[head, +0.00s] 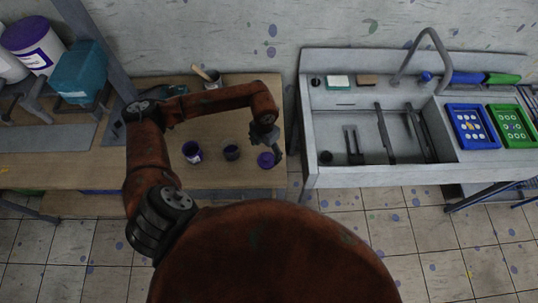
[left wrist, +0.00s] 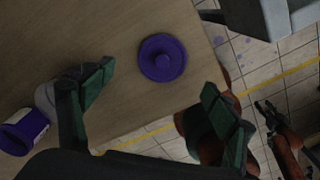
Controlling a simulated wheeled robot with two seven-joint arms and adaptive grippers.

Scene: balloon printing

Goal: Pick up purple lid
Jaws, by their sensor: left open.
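The purple lid (head: 266,160) lies flat near the right front part of the wooden table, its round knob facing up. My left gripper (head: 272,147) is just above and beside it, open and empty. In the left wrist view the lid (left wrist: 162,66) lies beyond the fingertips, roughly between the two spread fingers (left wrist: 158,88), and is not held. At the right of that view, a dark claw-like end on an orange arm looks like my right gripper (left wrist: 272,115); its jaws are too dark to judge. It does not show in the head view.
A purple-labelled jar (head: 192,152) and a dark cup (head: 231,153) stand left of the lid. A pot with a brush (head: 212,79) is at the back. A grey sink unit (head: 312,165) stands to the right, past a gap. The table edge (left wrist: 205,35) is close to the lid.

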